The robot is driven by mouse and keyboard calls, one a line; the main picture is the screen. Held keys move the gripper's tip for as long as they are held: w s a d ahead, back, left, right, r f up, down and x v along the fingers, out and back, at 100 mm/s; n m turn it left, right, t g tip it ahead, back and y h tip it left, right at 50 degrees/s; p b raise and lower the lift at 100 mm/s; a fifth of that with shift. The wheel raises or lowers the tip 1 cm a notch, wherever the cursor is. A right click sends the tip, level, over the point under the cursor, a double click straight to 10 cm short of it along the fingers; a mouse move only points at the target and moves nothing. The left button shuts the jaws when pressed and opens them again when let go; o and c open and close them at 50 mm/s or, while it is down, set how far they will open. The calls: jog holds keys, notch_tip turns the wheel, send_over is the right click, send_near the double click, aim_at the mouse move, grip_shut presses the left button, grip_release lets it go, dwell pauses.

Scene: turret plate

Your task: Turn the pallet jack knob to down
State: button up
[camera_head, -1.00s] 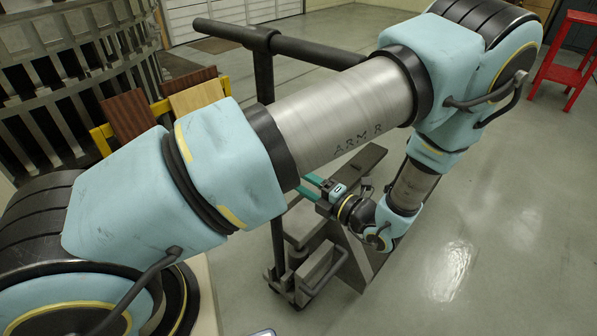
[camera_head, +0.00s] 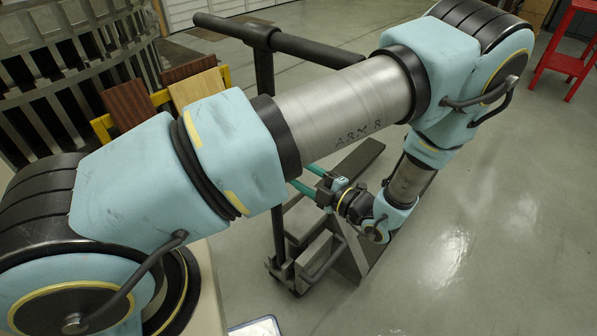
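The pallet jack (camera_head: 265,85) stands left of centre with its dark T-shaped handle upright. Its lower body and wheels (camera_head: 290,275) show under my arm, and a fork (camera_head: 358,158) reaches back to the right. The knob cannot be made out; my arm covers the middle of the handle post. My gripper (camera_head: 306,179) points left toward the post, just right of it in the picture. Its two teal fingers are apart with a gap between them, and I see nothing held. The fingertips are partly hidden behind my upper arm, so contact cannot be told.
Brown and tan panels (camera_head: 197,89) on a yellow rack (camera_head: 103,128) stand at the left, before a large slatted metal structure (camera_head: 60,60). A red step stool (camera_head: 567,50) is at the upper right. A pale tray-like object (camera_head: 255,327) shows at the bottom. The right floor is clear.

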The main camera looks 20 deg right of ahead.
jog(key=o, duration=1.4)
jog(key=shift+s, duration=0.1)
jog(key=b+v, duration=0.3)
jog(key=v, duration=0.7)
jog(key=shift+s+d+b, duration=0.25)
jog(key=shift+b, duration=0.15)
